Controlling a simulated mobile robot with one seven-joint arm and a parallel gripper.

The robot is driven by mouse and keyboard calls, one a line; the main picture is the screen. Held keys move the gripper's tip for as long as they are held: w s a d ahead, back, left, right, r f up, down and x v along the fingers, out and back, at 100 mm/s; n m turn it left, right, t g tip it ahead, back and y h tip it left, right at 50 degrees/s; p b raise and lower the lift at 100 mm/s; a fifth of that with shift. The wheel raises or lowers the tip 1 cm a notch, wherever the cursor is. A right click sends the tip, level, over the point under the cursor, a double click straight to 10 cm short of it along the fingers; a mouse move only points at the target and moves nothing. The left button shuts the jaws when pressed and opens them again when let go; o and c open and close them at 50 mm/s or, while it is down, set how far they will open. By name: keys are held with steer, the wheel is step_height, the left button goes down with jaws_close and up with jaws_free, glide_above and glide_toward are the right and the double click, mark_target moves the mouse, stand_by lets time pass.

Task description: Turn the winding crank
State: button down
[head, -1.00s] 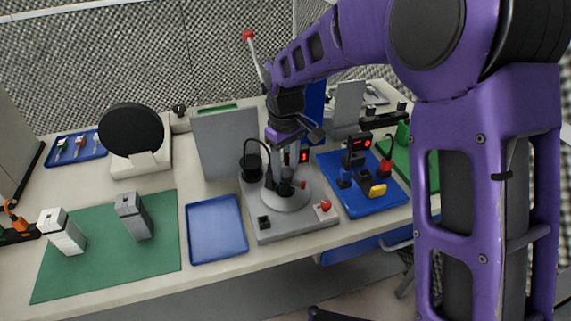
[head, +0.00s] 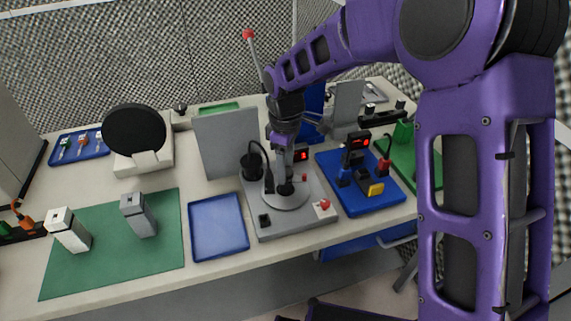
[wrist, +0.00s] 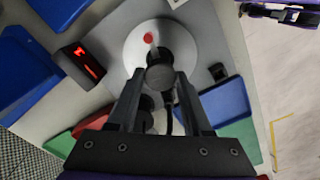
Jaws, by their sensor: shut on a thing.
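The winding crank is a round pale grey disc (head: 291,202) with a black knob, on a grey base plate (head: 262,225). In the wrist view the disc (wrist: 188,48) lies under the fingers, with the black knob (wrist: 160,77) between the fingertips. A small red mark (wrist: 149,38) shows on the disc. My gripper (head: 284,184) points down over the disc and is shut on the knob; it also shows in the wrist view (wrist: 160,84). The fingers hide part of the disc. A small display with a red digit (head: 302,155) stands behind it.
A blue tray (head: 190,240) lies left of the base plate. A black post with a cable (head: 252,167) stands close to the disc. A grey panel (head: 222,145) is behind. A blue board with a red display (head: 343,206) is at right.

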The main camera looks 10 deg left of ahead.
steer(key=shift+n, duration=15.4)
steer(key=shift+n, duration=0.5)
steer(key=shift+n, duration=1.2)
